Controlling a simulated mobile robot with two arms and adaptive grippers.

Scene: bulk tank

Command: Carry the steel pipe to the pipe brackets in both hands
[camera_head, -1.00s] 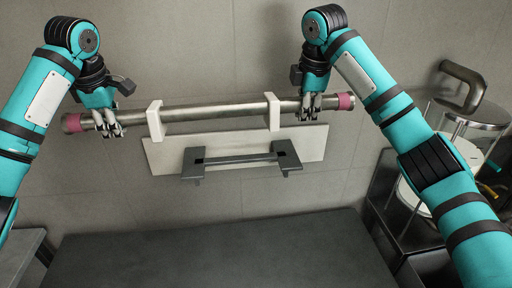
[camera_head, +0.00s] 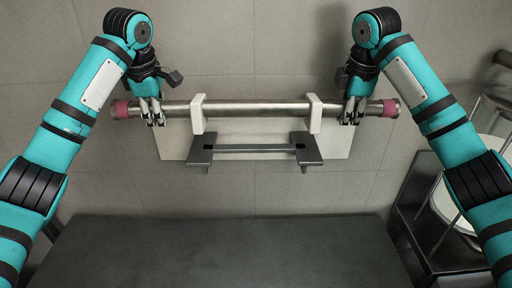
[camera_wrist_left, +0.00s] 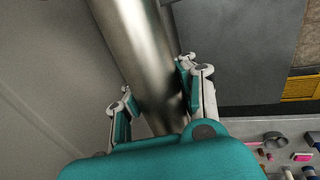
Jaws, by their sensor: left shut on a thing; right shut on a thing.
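The steel pipe (camera_head: 255,109) is held level across the head view, with a red band at each end. Two white blocks (camera_head: 198,115) cross it in front of the white wall plate (camera_head: 256,133). Whether the blocks join the pipe or the plate is hidden. Two dark grey brackets (camera_head: 306,150) joined by a bar sit just below the pipe in the picture. My left gripper (camera_head: 154,115) is shut on the pipe near its left end. In the left wrist view the pipe (camera_wrist_left: 145,45) runs between the fingers (camera_wrist_left: 160,105). My right gripper (camera_head: 352,112) is shut near the right end.
A dark flat surface (camera_head: 210,250) spans the lower middle and is bare. At the right, a round light-topped stand (camera_head: 455,205) is next to a dark bench. The left wrist view shows several small items on a pale surface (camera_wrist_left: 285,150).

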